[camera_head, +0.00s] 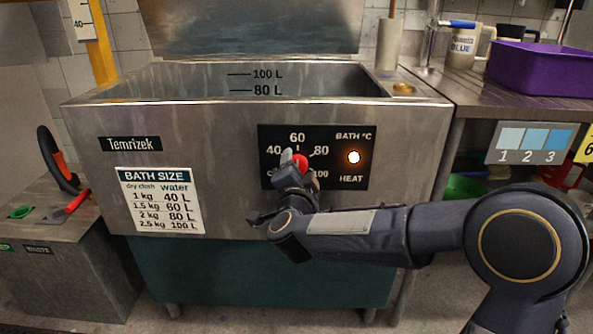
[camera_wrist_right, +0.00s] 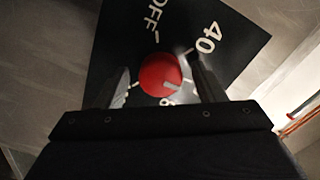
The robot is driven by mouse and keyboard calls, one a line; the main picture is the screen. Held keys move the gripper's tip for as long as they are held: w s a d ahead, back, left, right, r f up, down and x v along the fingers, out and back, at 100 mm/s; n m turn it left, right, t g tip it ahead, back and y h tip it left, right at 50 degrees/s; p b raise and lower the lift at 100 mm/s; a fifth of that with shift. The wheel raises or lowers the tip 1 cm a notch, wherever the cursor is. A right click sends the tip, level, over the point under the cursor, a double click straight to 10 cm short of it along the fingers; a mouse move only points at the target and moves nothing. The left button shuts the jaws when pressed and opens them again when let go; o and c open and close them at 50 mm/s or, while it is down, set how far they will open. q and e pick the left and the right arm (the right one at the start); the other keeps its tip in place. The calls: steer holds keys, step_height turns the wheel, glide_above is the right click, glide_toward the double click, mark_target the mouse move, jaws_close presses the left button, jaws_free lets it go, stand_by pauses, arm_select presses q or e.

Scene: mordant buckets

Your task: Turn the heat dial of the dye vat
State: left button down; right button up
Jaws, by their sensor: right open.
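The dye vat (camera_head: 230,110) is a large steel tank with a black control panel (camera_head: 345,178) on its front. The red heat dial (camera_head: 301,161) sits on that panel inside a ring of marks, partly hidden by my right gripper (camera_head: 291,160) in the head view. In the right wrist view the red dial (camera_wrist_right: 160,75) lies between the two fingers of my open right gripper (camera_wrist_right: 162,85), with a finger on each side. I cannot tell whether the fingers touch it. The HEAT lamp (camera_head: 353,157) glows. My left gripper is not in view.
A bench at the right holds a purple bin (camera_head: 543,68) and a mug (camera_head: 466,48). The floor before the vat is partly visible.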

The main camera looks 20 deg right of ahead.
steer(key=p+v, duration=0.1)
steer(key=v, duration=0.6)
steer(key=shift+s+p, duration=0.4)
steer(key=shift+r, duration=0.1)
steer(key=s+d+f+n+g+y, duration=0.2)
steer(key=s+f+n+g+y, duration=0.15)
steer(key=s, duration=0.55)
steer(key=s+d+f+n+g+y, duration=0.2)
steer(key=s+f+n+g, duration=0.25)
steer(key=s, duration=0.55)
steer(key=s+d+f+n+g+y, duration=0.25)
steer(key=s+f+n+g, duration=0.2)
steer(key=s, duration=0.45)
step_height(320, 180, up, 36)
steer(key=n+p, duration=0.1)
steer(key=p, duration=3.5)
steer(key=shift+a+t+y, duration=0.35)
steer(key=shift+y, duration=0.05)
